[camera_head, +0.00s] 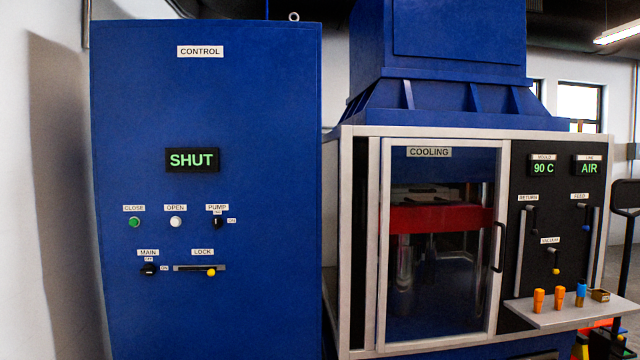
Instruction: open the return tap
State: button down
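The return tap (533,219) is a small dark lever under the RETURN label (528,197), on the black panel (535,180) right of the cooling door. It is small and dark against the panel, so I cannot tell its exact setting. The feed tap (586,223), with a blue end, sits to its right. The vacuum tap (556,268), with a yellow tip, sits below and between them. The MOULD display (543,168) reads 90 C and the LINE display (589,168) reads AIR. My gripper is not in view.
A shelf (570,316) juts out below the taps, holding orange pieces (538,300), a blue one (581,293) and a small box (600,295). The cooling door (440,300) has a black handle (499,247) near the panel. The control cabinet (205,110) stands left; its display (192,160) reads SHUT.

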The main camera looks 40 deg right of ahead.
aim_at(534, 231)
jog(key=z, duration=0.85)
jog(key=l+z, duration=0.1)
jog(key=z, duration=0.35)
jog(key=l+z, duration=0.1)
jog(key=z, duration=0.3)
jog(key=l+z, duration=0.1)
jog(key=z, duration=0.35)
jog(key=l+z, duration=0.1)
jog(key=z, duration=0.35)
jog(key=i+l, duration=0.15)
jog(key=l, duration=0.15)
jog(key=i+l, duration=0.15)
jog(key=l, duration=0.15)
jog(key=i+l+z, duration=0.1)
jog(key=l, duration=0.2)
jog(key=i, duration=0.05)
